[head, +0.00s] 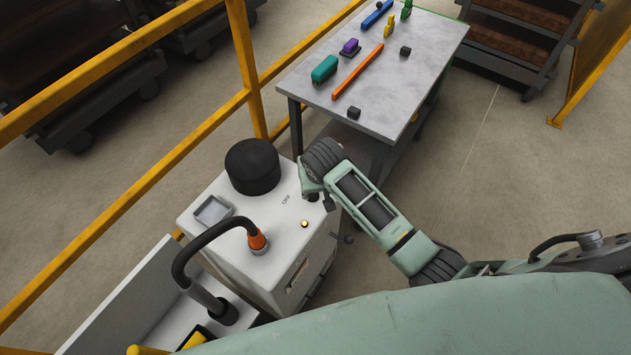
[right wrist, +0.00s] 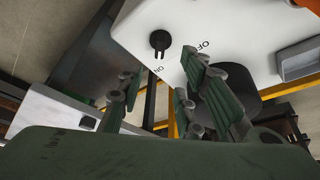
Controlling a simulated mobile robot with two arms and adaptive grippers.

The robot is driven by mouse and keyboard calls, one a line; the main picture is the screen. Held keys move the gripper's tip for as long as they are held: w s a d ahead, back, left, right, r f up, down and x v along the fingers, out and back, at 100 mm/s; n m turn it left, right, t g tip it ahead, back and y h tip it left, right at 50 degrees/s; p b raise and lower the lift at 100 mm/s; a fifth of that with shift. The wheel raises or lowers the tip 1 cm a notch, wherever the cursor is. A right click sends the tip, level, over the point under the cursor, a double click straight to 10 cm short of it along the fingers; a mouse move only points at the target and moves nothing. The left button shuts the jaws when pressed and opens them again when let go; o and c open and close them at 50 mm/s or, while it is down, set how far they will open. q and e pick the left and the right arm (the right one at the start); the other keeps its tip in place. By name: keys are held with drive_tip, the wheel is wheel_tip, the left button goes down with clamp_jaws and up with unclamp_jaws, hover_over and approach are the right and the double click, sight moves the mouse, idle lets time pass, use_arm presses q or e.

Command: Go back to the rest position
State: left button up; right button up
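My right arm reaches in from the right in the head view. Its gripper (head: 312,192) is above the near right edge of the white control cabinet (head: 205,258), mostly hidden by my wrist. In the right wrist view, my right gripper (right wrist: 160,98) has its green fingers spread apart with nothing between them. A black rotary knob (right wrist: 160,41) sits on the white panel beyond the fingertips, apart from them. The knob's narrow end points down in that view, towards the ON label; OFF is to its right. My left gripper is not in view.
Yellow railing (head: 247,70) runs along the left. Open floor lies right.

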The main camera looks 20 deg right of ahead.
drive_tip(key=shift+s+r, duration=0.2)
drive_tip(key=shift+r, duration=0.15)
idle(0.3)
